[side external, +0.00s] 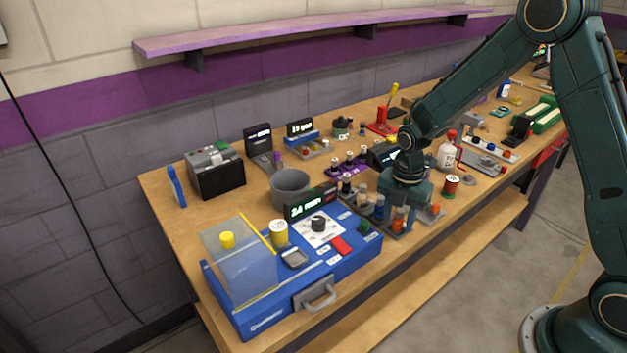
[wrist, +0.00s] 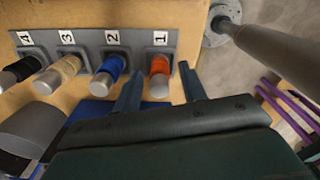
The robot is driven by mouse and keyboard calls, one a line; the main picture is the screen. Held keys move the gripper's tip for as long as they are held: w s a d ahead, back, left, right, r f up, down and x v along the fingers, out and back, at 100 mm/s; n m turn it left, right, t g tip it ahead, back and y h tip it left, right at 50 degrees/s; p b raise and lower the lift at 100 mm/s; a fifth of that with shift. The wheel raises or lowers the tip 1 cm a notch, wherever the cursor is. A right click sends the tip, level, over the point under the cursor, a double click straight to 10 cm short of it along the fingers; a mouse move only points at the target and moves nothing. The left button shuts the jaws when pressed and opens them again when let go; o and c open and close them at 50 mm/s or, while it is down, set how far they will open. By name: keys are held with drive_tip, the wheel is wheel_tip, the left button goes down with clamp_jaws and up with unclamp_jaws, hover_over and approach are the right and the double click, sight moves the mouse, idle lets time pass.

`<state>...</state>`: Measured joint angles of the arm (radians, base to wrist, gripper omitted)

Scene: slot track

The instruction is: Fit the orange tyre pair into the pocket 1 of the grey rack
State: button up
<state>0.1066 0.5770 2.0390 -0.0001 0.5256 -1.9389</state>
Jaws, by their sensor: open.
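The grey rack (wrist: 137,42) shows in the wrist view with pockets labelled 4, 3, 2 and 1 from left to right. The orange tyre pair (wrist: 160,67) stands at pocket 1, with a silver end toward the camera. It also shows low beside my gripper in the side view (side external: 398,222). My gripper (wrist: 159,72) is open, with one finger on each side of the orange pair and a gap visible to both. The foot of the pair is hidden, so I cannot tell how deep it sits.
In the same rack stand a blue pair (wrist: 112,67), a tan pair (wrist: 66,68) and a black pair (wrist: 22,70). A blue machine (side external: 255,310) and a grey cup (side external: 290,187) are to the left. A red spool (side external: 450,186) stands right of my gripper.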

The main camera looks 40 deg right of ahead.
sight(400, 210)
wheel_tip(400, 210, up, 11)
drive_tip(key=shift+r, duration=0.5)
idle(0.7)
drive_tip(key=s+a+r+m+t, duration=0.3)
drive_tip(key=s+r+m, duration=0.6)
drive_tip(key=s+r, duration=0.1)
drive_tip(key=s+a+r+m+t, duration=0.1)
drive_tip(key=s+r+m+t, duration=0.1)
drive_tip(key=s+m, duration=1)
drive_tip(key=shift+s+a+r+t, duration=0.15)
drive_tip(key=shift+s+r+t, duration=0.2)
drive_tip(key=shift+r, duration=0.1)
